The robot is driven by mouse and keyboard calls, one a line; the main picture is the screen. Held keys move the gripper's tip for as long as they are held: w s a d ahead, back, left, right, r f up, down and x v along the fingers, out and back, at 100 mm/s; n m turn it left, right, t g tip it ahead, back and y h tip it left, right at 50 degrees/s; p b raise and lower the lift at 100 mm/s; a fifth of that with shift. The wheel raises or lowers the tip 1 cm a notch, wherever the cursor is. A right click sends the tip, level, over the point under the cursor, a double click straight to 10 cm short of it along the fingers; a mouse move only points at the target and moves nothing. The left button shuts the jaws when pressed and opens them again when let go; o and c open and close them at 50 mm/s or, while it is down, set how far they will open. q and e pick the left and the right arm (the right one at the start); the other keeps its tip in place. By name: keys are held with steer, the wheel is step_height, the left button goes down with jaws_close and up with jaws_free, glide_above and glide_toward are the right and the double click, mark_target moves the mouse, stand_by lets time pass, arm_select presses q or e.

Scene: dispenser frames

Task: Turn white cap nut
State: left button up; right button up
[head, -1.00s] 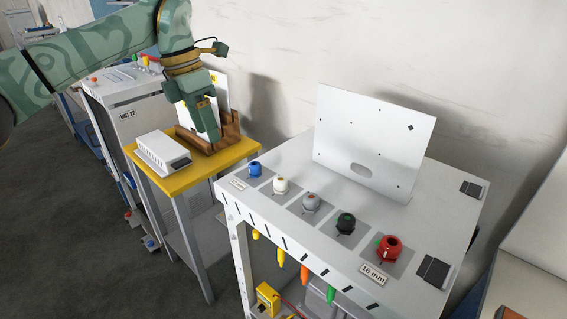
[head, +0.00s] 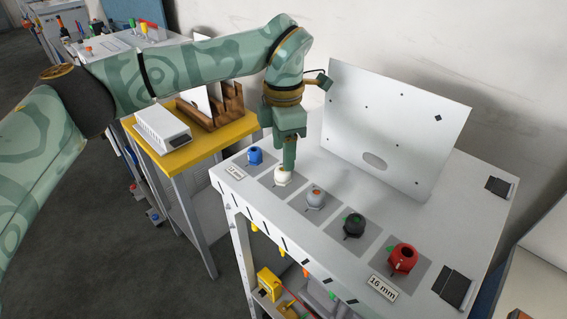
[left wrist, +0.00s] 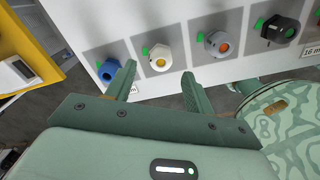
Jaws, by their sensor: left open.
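The white cap nut (head: 283,178) sits on its grey square on the white dispenser table (head: 330,270), second from the left in the row. In the left wrist view the white cap nut (left wrist: 158,60) shows a yellowish centre and lies between and just beyond the fingertips. My left gripper (head: 289,164) points down right above the nut, open and empty. Its two fingers also show in the left wrist view (left wrist: 159,76), one on each side of the nut's line. Whether they touch the nut I cannot tell. My right gripper is not in view.
A blue cap nut (head: 255,156) stands left of the white one. Grey (head: 316,198), black (head: 354,225) and red (head: 403,258) nuts follow to the right. An upright white panel (head: 395,125) stands behind the row. A yellow-topped stand (head: 190,143) is at the left.

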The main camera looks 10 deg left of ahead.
mark_target(283, 173)
arm_select(q)
steer(key=f, duration=0.4)
steer(key=shift+s, duration=0.2)
steer(key=shift+w+f, duration=0.1)
steer(key=shift+f, duration=0.25)
steer(key=c, duration=1)
